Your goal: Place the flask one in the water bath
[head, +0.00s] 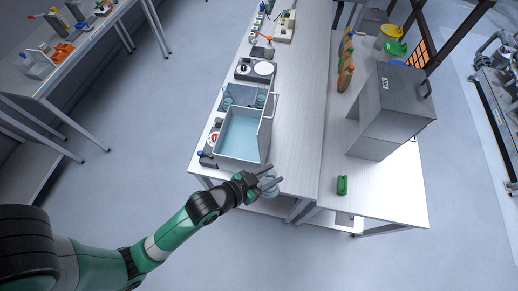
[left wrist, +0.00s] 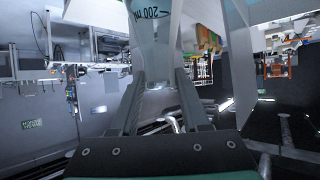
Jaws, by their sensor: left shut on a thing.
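My left gripper (head: 269,181) is shut on a clear glass flask (head: 269,190), just off the front end of the white table. In the left wrist view, the flask (left wrist: 153,35) sits between the fingers (left wrist: 160,78); its 200 marking shows upside down. The fingers partly hide the flask in the head view. The water bath (head: 239,160) is an open, light-walled box of pale blue water on the table, just beyond and left of my gripper. The flask is outside the bath, near its front right corner. My right gripper is not in view.
A grey cabinet (head: 398,105) and a small green object (head: 342,185) stand on the right-hand table. A strip of bare white tabletop (head: 298,125) lies right of the bath. Small instruments, including a balance-like device (head: 255,69), stand behind the bath.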

